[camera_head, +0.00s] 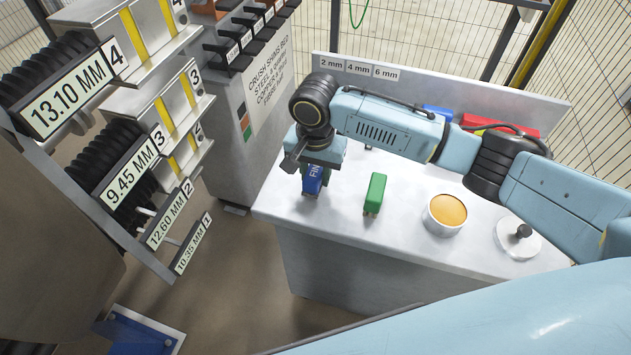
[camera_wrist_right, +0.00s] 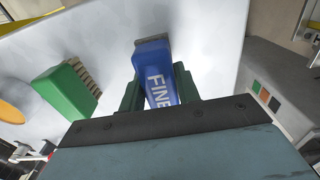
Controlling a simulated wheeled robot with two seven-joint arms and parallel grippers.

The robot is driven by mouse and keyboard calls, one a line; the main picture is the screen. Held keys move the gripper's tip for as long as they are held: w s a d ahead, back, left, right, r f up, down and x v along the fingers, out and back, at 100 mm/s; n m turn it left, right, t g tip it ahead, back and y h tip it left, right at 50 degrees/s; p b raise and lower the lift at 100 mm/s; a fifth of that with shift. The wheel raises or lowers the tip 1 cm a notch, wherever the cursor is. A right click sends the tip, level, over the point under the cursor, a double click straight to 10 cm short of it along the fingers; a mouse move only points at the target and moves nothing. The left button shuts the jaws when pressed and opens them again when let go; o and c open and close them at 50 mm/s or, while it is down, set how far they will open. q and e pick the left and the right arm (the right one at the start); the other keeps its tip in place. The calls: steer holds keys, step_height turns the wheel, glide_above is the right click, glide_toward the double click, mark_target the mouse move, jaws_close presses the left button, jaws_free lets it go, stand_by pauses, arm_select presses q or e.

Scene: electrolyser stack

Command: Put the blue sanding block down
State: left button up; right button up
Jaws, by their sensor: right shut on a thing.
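The block is at the left end of the white bench top (camera_head: 340,228). I cannot tell whether its underside touches the bench. My left gripper is not in view.
A green block (camera_head: 375,193) stands just right of the blue one. Further right are a tin of orange material (camera_head: 446,214) and a round lid with a dark knob (camera_head: 519,238). Red and blue bins stand at the back. Labelled racks (camera_head: 130,170) are at left.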

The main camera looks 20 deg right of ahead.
step_height(320, 180, down, 3)
steer(key=shift+r, duration=0.2)
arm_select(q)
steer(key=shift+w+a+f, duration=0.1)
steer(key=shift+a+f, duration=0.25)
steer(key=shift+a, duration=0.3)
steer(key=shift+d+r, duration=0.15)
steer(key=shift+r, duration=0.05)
arm_select(e)
steer(key=shift+f, duration=0.2)
steer(key=o, duration=0.9)
steer(key=shift+f, duration=0.1)
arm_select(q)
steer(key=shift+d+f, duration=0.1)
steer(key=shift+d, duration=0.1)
arm_select(e)
steer(key=shift+s, duration=0.1)
